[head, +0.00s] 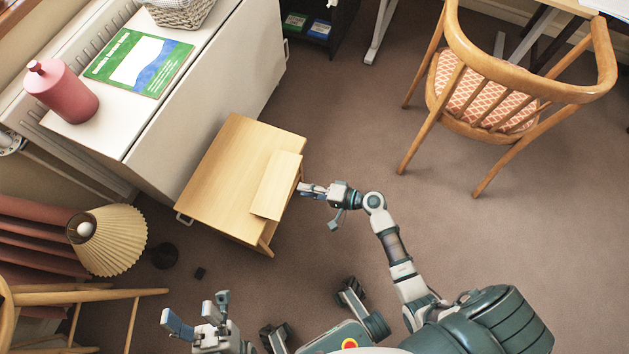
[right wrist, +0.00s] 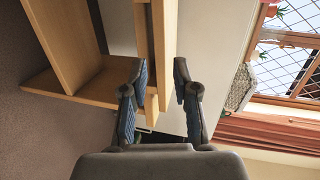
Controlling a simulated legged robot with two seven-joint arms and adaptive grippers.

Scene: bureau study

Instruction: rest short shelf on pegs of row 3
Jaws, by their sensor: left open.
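The short shelf (head: 277,186) is a pale wooden board, seen at the right front side of the small wooden bookcase (head: 222,172). My right gripper (head: 303,188) is at the board's right edge. The bookcase's inner side and a lower board (right wrist: 72,84) show there on the left. I cannot make out the pegs or their rows. My left gripper (head: 198,312) is open and empty above the floor at the bottom left.
A white cabinet (head: 215,85) with a red bottle (head: 62,90) and a green book (head: 138,63) stands behind the bookcase. A lamp (head: 112,240) is at the left. A wooden chair (head: 490,95) stands right. The carpet between chair and bookcase is clear.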

